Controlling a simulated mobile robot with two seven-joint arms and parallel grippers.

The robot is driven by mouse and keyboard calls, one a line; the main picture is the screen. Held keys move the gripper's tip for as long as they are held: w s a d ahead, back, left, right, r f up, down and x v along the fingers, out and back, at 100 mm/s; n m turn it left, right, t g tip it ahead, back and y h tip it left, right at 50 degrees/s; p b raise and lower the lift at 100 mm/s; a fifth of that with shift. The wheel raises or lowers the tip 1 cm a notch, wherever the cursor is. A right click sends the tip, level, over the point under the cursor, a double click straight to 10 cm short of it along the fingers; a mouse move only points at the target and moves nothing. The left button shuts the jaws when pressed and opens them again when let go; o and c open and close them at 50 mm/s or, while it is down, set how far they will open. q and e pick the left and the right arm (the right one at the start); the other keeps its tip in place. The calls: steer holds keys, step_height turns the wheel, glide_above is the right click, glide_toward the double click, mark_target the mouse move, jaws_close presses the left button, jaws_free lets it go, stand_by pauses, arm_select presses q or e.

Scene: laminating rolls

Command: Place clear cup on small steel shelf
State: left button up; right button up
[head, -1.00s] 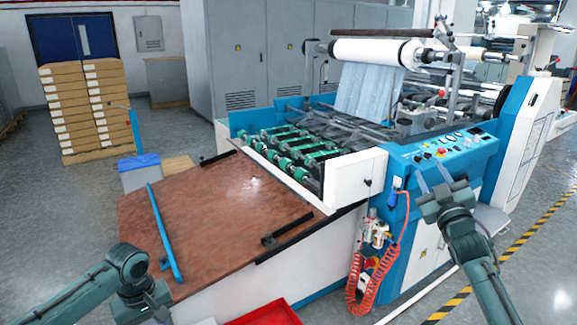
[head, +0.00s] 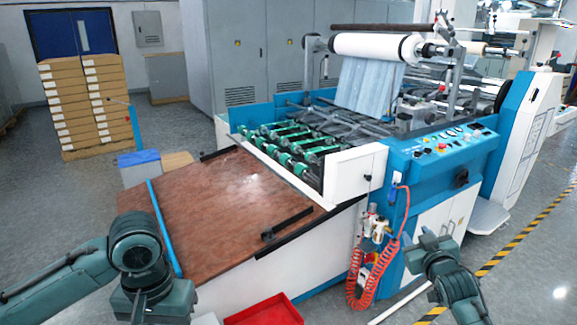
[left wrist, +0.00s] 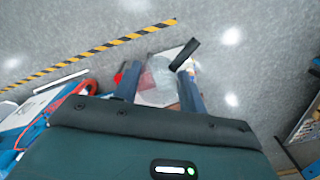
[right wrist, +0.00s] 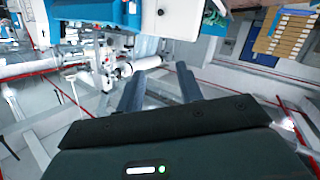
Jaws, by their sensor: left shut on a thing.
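My left gripper (left wrist: 158,84) has its fingers on either side of a see-through, pale thing, which looks like the clear cup (left wrist: 160,70). It is shut on it, above the floor. In the head view only the left wrist shows at the bottom left; its fingers and the cup are out of frame. Past the fingers in the left wrist view is a pale flat surface (left wrist: 150,97) with a dark bar (left wrist: 185,54) near it; I cannot tell whether this is the small steel shelf. My right gripper (head: 436,240) is empty and open, in front of the blue machine's side.
The laminating machine (head: 440,155) fills the middle and right. Its brown feed table (head: 225,195) lies ahead of my left arm. A red tray (head: 265,312) is at the bottom, a coiled orange hose (head: 375,275) beside it. Stacked boxes (head: 85,105) stand far left. Floor at right is clear.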

steer(key=s+a+f+g+y, duration=0.2)
steer(key=s+a+f, duration=0.4)
steer(key=s+f, duration=0.4)
steer(key=s+a+f+g, duration=0.1)
steer(key=s+a+f, duration=0.1)
steer(key=s, duration=0.6)
steer(key=s+a+f+g+y, duration=0.1)
steer(key=s+a+f, duration=0.2)
steer(key=s+a, duration=0.2)
steer(key=s+a+f+g+y, duration=0.1)
steer(key=s+a+f, duration=0.2)
steer(key=s, duration=0.9)
steer(key=shift+a+f+g, duration=0.2)
steer(key=shift+a+g, duration=0.1)
steer(key=shift+a, duration=0.25)
steer(key=shift+s, duration=0.1)
